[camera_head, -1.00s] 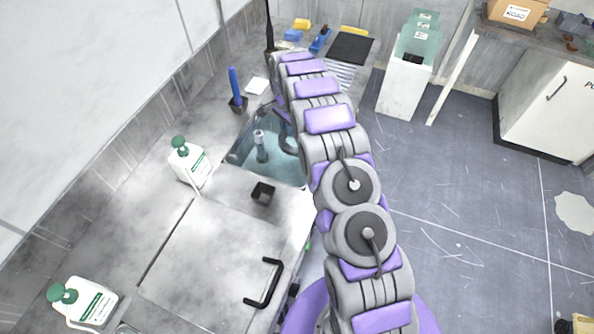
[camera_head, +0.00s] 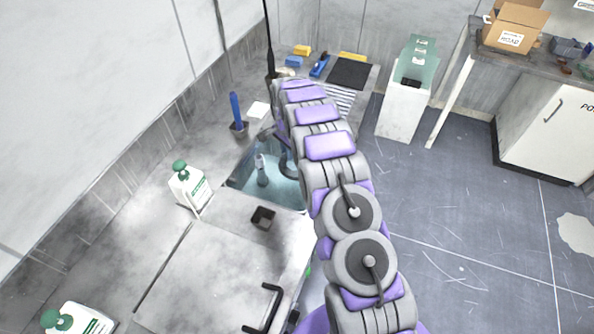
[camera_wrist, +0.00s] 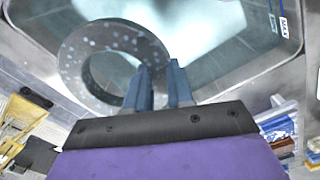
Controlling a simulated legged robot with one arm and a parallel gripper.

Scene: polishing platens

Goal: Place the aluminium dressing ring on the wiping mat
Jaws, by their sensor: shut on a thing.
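The aluminium dressing ring (camera_wrist: 76,62) is a flat grey ring with light specks, seen in the wrist view. My gripper (camera_wrist: 160,80) is shut on its near right rim and holds it over the basin. In the head view part of a dark ring shape (camera_head: 284,168) shows over the basin's right side, mostly hidden by my arm. A flat black mat (camera_head: 350,73) lies at the far end of the counter, with a striped sheet (camera_head: 342,98) just before it; I cannot tell for sure which is the wiping mat. Both look empty where visible.
The basin (camera_head: 240,178) holds an upright grey cylinder. A blue-handled brush (camera_head: 236,112), white square (camera_head: 258,110), pump bottle (camera_head: 188,188) and black cup (camera_head: 263,217) stand around it. Sponges (camera_head: 294,62) and a blue tool (camera_head: 319,66) lie left of the black mat.

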